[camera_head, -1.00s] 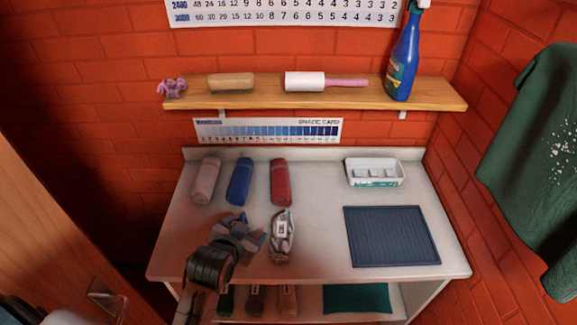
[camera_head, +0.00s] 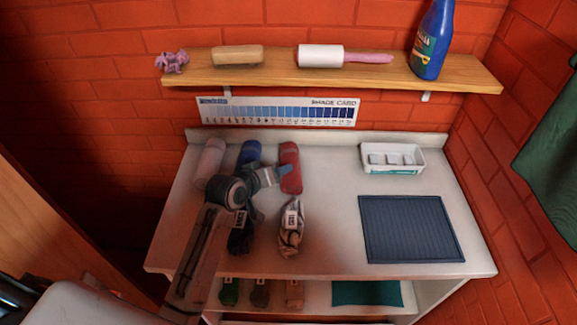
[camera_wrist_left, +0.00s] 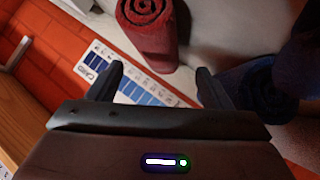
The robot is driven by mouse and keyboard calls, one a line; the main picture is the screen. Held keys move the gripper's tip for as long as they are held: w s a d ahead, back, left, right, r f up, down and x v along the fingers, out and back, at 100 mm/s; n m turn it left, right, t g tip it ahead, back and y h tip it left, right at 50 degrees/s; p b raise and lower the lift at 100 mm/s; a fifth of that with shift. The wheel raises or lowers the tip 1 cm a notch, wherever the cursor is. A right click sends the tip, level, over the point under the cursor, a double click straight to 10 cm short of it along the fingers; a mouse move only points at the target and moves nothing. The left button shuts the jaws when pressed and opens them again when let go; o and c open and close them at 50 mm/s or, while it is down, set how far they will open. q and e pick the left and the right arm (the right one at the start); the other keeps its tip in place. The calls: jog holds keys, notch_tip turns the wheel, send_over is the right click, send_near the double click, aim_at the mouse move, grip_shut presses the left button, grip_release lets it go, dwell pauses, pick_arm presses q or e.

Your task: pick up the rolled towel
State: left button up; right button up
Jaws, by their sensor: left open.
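Three rolled towels lie in a row at the back left of the white counter: a pale pink one (camera_head: 209,163), a blue one (camera_head: 249,153) and a red one (camera_head: 290,167). My left gripper (camera_head: 273,175) is over the counter, beside the red towel, and its arm hides the lower part of the blue one. In the left wrist view the open jaws (camera_wrist_left: 160,76) have nothing between them. There the red towel (camera_wrist_left: 150,32) is beyond the fingers and the blue towel (camera_wrist_left: 255,88) is at the right, beside the right finger. My right gripper is out of view.
A crumpled tagged item (camera_head: 291,228) and a dark one (camera_head: 241,238) lie in front of the towels. A ribbed dark mat (camera_head: 411,229) and white tray (camera_head: 392,169) are on the right. A wooden shelf (camera_head: 330,80) holds a lint roller (camera_head: 343,57) and blue bottle (camera_head: 432,40).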

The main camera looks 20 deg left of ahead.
pick_arm(q)
jog(key=shift+x, duration=0.85)
jog(key=shift+w+d+f+p, duration=0.15)
jog(key=shift+w+f+p, duration=0.1)
jog(key=shift+w+p, duration=0.3)
jog(key=p+x, duration=0.1)
jog(key=x, duration=0.2)
jog(key=shift+w+d, duration=0.1)
jog(key=shift+w, duration=0.05)
jog(key=shift+w+d+f, duration=0.1)
jog(key=shift+w+f, duration=0.3)
jog(key=shift+f, duration=0.05)
jog(key=c, duration=0.6)
jog(key=shift+c, duration=0.2)
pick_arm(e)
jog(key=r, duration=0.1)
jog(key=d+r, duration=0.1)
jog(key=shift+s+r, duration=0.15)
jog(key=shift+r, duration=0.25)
